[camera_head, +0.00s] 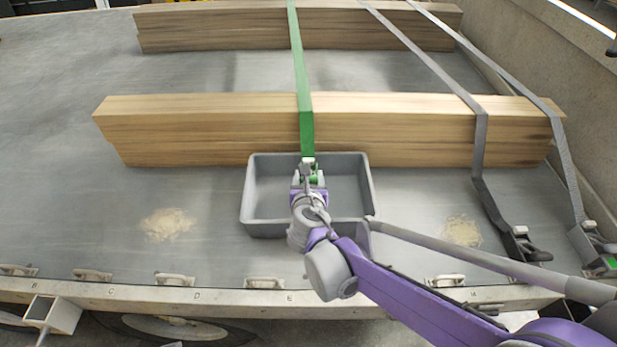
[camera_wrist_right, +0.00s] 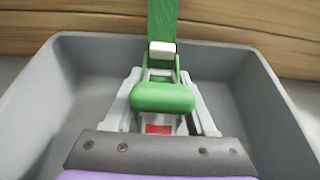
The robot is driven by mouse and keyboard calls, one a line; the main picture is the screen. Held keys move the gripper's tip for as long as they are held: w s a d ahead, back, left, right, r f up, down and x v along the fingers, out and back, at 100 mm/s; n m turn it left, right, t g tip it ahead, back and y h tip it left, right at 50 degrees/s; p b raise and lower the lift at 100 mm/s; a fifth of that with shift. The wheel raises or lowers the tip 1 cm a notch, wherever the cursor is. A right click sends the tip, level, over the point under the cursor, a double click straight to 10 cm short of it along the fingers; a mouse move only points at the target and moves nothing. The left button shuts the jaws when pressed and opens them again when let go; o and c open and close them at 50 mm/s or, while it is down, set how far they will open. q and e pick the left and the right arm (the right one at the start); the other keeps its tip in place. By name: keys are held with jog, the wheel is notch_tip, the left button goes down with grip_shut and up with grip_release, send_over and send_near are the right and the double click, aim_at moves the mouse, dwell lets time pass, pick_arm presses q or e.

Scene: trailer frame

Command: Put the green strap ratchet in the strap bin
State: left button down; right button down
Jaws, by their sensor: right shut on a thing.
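The green strap ratchet (camera_wrist_right: 162,98) is between the fingers of my right gripper (camera_wrist_right: 165,115) in the right wrist view. It has a green handle, a metal frame and a small white block at its top. The green strap (camera_head: 302,75) runs from it up over the timber. The grey strap bin (camera_head: 258,229) stands on the deck in front of the near beams. In the head view my right gripper (camera_head: 308,175) is over the bin and mostly hides the ratchet. I cannot tell whether the ratchet touches the bin floor. My left gripper is not in view.
Near timber beams (camera_head: 200,125) lie just behind the bin, with more beams (camera_head: 220,28) farther back. Two grey straps (camera_head: 480,130) end in ratchets (camera_head: 522,245) at the right. Sawdust piles (camera_head: 168,224) lie on the deck. Metal loops (camera_head: 175,279) line the front edge.

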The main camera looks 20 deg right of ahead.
jog(key=shift+f+b, duration=0.4)
jog(key=shift+f, duration=0.2)
jog(key=shift+c, duration=1.1)
grip_release()
jog(key=shift+r, duration=0.3)
jog(key=shift+r+p, duration=0.55)
jog(key=shift+r, duration=0.05)
jog(key=p+v, duration=0.2)
jog(key=v, duration=1)
jog(key=shift+f+p, duration=0.25)
jog(key=shift+p, duration=0.15)
